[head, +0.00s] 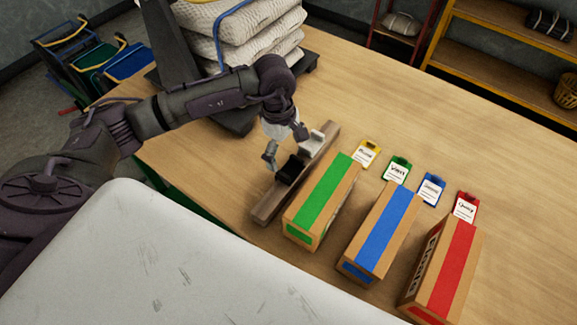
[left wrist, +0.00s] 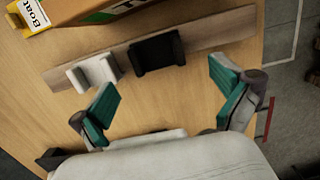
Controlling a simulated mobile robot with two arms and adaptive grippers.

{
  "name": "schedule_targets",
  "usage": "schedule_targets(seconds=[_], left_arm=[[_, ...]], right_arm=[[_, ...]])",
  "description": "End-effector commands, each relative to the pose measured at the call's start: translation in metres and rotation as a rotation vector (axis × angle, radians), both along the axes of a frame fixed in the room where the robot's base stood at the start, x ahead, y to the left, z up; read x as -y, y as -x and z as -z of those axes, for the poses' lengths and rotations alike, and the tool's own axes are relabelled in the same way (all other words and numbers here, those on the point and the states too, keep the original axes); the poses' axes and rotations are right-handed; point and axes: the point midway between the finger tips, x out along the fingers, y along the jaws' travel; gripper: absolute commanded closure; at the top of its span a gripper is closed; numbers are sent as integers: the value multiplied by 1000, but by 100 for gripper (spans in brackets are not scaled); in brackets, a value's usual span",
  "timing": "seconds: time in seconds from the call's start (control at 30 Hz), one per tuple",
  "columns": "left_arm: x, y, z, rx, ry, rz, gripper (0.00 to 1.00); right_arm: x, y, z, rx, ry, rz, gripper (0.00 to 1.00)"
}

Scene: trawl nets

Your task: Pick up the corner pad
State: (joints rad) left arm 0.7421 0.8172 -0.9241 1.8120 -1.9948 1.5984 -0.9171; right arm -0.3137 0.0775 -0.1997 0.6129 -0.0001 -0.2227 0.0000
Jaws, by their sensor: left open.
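Two small pads sit on a wooden bar (head: 264,211) on the table. One is a black pad (head: 289,170) and the other a white pad (head: 315,140); I cannot tell which is the corner pad. In the left wrist view the black pad (left wrist: 157,53) and the white pad (left wrist: 94,72) stand side by side along the bar (left wrist: 215,37). My left gripper (head: 285,146) is open and empty, above the table beside the bar. In the left wrist view its teal-padded fingers (left wrist: 161,98) are spread, apart from both pads. My right gripper is not in view.
Cartons with green (head: 326,194), blue (head: 381,236) and red (head: 447,265) tape stand right of the bar, with coloured tags behind them. Stacked sacks (head: 235,30) lie at the back left. The table's far right is clear. Shelves (head: 490,80) stand beyond.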

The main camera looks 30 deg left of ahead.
Motion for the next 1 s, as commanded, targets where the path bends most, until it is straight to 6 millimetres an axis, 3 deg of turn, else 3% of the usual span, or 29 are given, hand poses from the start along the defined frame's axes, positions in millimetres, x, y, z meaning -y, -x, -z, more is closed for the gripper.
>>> schedule_targets(seconds=[0.17, 0.43, 0.6, 0.87, 1.0], left_arm=[[3, 1, 16, 0, 1, 0, 0], [10, 2, 45, -5, 0, -1, 0], [12, 1, 65, -1, 1, -1, 0], [12, 0, 68, 1, 1, 1, 0], [12, 0, 68, 1, 1, 0, 23]], right_arm=[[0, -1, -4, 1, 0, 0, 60], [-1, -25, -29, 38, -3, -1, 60], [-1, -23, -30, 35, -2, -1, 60], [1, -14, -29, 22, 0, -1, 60], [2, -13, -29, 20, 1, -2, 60]])
